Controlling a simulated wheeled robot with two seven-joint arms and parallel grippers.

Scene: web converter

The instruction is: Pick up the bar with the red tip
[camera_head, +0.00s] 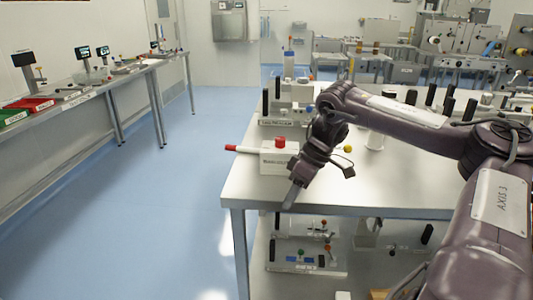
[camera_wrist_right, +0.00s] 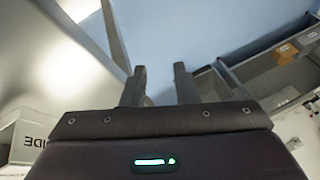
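A thin pale bar with a red tip (camera_head: 232,148) sticks out to the left from a white block (camera_head: 274,160) with a red knob on top. The block stands near the left edge of the table, and the red tip reaches past that edge. My right gripper (camera_head: 291,197) points down at the table's front edge, in front of and a little right of the block, apart from the bar. In the right wrist view its two fingers (camera_wrist_right: 159,85) are apart with nothing between them. The bar cannot be made out in that view. My left gripper is not in view.
The white table (camera_head: 410,190) carries several fixtures with black handles behind the block. A yellow ball (camera_head: 347,149) shows just right of my right wrist. A lower shelf (camera_head: 310,268) holds more fixtures. The blue floor (camera_head: 165,215) left of the table is clear.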

